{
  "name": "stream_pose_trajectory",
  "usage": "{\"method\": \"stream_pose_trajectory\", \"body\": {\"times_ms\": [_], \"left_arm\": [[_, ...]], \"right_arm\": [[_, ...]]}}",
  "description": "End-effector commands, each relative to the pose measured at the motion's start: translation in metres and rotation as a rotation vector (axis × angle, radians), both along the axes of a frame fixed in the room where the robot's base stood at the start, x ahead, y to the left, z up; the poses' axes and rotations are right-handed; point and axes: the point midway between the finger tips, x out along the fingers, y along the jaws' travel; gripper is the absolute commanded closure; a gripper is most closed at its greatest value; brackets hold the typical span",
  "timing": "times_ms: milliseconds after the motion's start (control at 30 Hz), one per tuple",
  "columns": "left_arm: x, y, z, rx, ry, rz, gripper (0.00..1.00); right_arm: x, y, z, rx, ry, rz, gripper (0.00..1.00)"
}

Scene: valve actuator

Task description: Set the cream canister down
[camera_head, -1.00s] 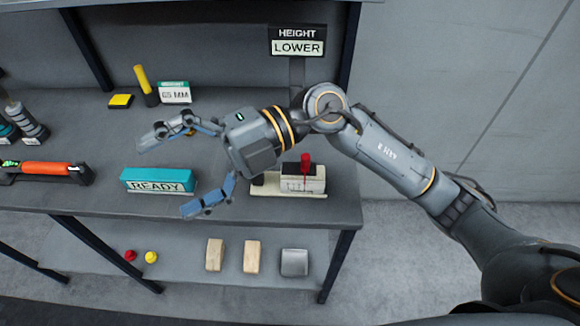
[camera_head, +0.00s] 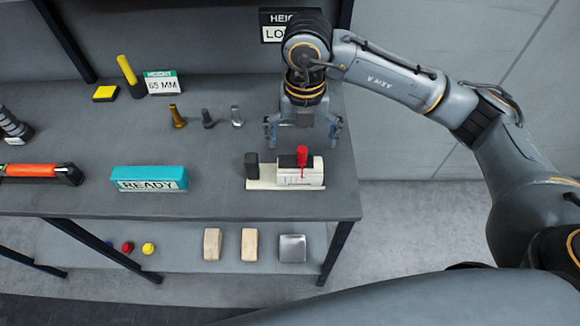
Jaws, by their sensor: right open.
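The only cream-coloured body in view is a block-like cream unit (camera_head: 312,177) with a red lever (camera_head: 302,156) and a dark top. It sits on a flat cream base on the table, beside a short dark cylinder (camera_head: 252,165). I cannot tell whether this is the canister. My right gripper (camera_head: 303,130) is open and empty. Its fingers point down, spread wide, above and behind the cream unit and apart from it. My left gripper is not in view.
A teal READY block (camera_head: 150,178) lies left of the unit. Several bolts (camera_head: 208,118) stand behind it. A yellow-handled item (camera_head: 128,70) and a 65 MM sign (camera_head: 162,84) are at the back. An orange tool (camera_head: 35,170) lies far left. The lower shelf holds wooden blocks (camera_head: 212,244).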

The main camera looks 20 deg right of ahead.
Motion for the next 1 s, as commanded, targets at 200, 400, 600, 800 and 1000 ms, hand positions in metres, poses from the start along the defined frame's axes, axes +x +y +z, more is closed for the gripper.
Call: {"method": "stream_pose_trajectory", "body": {"times_ms": [200, 400, 600, 800, 1000], "left_arm": [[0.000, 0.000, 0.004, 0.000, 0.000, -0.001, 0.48], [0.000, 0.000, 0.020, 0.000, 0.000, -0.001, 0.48], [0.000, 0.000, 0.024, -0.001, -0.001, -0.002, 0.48], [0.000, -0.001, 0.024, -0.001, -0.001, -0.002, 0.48], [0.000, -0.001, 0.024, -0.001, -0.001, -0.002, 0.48]], "right_arm": [[-0.001, 0.000, -0.019, 0.000, 0.001, 0.000, 0.00], [-0.004, 0.002, -0.041, 0.000, 0.006, 0.001, 0.00], [-0.004, 0.003, -0.067, 0.001, 0.002, 0.001, 0.00], [-0.003, 0.003, -0.071, 0.002, -0.001, 0.003, 0.00], [-0.003, 0.003, -0.070, 0.002, -0.001, 0.002, 0.27]]}}
